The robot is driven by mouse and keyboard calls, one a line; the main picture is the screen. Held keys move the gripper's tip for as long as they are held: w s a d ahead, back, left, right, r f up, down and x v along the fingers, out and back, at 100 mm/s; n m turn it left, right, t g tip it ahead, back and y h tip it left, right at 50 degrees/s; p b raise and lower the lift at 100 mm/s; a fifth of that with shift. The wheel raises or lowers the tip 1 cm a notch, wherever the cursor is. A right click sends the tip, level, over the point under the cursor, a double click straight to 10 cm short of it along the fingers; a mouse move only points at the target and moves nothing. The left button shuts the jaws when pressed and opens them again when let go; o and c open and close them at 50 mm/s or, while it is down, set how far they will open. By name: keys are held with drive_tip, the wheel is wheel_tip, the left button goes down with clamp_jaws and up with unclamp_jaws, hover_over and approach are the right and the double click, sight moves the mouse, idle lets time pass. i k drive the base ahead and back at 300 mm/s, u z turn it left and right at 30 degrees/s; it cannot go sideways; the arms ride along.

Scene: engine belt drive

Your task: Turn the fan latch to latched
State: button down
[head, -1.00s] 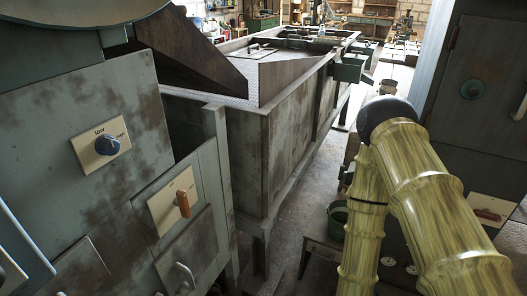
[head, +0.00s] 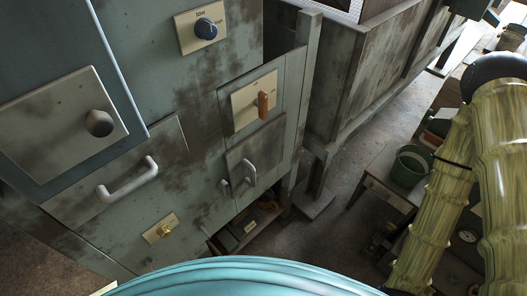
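A small orange-brown lever (head: 263,103) stands upright on a cream plate (head: 243,108) on the worn grey-green cabinet front, and it may be the fan latch. I can read no label that confirms this or shows its latched side. Another candidate is a small brass latch-like piece (head: 165,231) on a cream plate low on the cabinet. Its markings are too small to read. My gripper is out of view. Only my yellow-green arm links show at the right, well apart from the lever.
Handles (head: 128,180) and (head: 249,173) project from lower doors. A green bucket (head: 409,168) stands on a bench. Floor shows between cabinet and bench.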

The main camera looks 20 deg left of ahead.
sight(223, 187)
drive_tip(key=z, duration=0.6)
drive_tip(key=k, duration=1.25)
drive_tip(key=u, duration=1.45)
